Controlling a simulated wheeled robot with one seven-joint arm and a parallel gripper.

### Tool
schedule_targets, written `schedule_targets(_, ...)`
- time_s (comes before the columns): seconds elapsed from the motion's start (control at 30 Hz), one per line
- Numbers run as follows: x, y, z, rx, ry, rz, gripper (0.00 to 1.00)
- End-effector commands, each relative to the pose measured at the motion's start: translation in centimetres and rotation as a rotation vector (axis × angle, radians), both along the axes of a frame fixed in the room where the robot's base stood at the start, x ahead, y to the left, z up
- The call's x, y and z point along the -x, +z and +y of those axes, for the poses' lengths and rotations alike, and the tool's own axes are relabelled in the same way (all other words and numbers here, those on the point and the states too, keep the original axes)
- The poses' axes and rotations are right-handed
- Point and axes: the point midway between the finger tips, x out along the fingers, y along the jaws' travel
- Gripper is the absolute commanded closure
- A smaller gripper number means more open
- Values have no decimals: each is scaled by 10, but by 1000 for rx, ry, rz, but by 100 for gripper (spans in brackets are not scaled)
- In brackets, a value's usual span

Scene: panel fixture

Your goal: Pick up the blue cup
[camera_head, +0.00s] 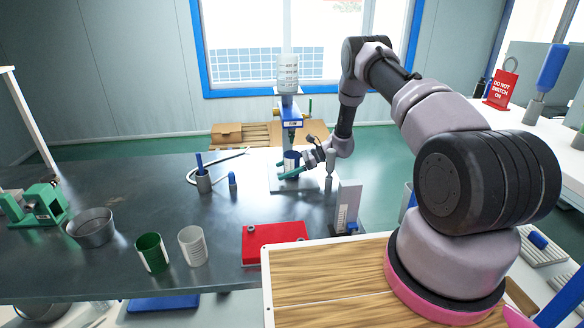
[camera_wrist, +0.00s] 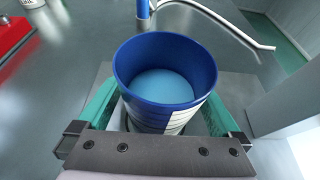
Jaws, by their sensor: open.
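The blue cup (camera_head: 291,157) has a blue rim and inside, with a white label on its outer wall. It stands upright at the far part of the dark table, on the pale base plate (camera_head: 285,187) of a blue stand. In the wrist view the cup (camera_wrist: 165,68) fills the middle, seen from above, and looks empty. My gripper (camera_head: 290,170) is open at the cup, its green fingers one on each side of it. In the wrist view the gripper (camera_wrist: 162,105) reaches around the cup's lower part. Whether the fingers touch the cup cannot be told.
The blue stand (camera_head: 291,115) with a white container on top rises right behind the cup. A grey upright block (camera_head: 347,207) and a red box (camera_head: 272,240) are nearer. A green cup (camera_head: 151,253), a white cup (camera_head: 193,246) and a metal bowl (camera_head: 92,228) stand left.

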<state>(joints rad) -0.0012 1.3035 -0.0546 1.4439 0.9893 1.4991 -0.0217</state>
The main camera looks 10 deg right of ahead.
Motion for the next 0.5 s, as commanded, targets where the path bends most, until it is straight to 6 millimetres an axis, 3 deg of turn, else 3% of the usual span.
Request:
schedule_targets(0.13,0,0,0,0,0,0,0)
schedule_targets(0.17,0,0,0,0,0,0,4)
schedule_targets(0.4,0,0,0,0,0,0,95)
schedule_targets(0.5,0,0,0,0,0,0,100)
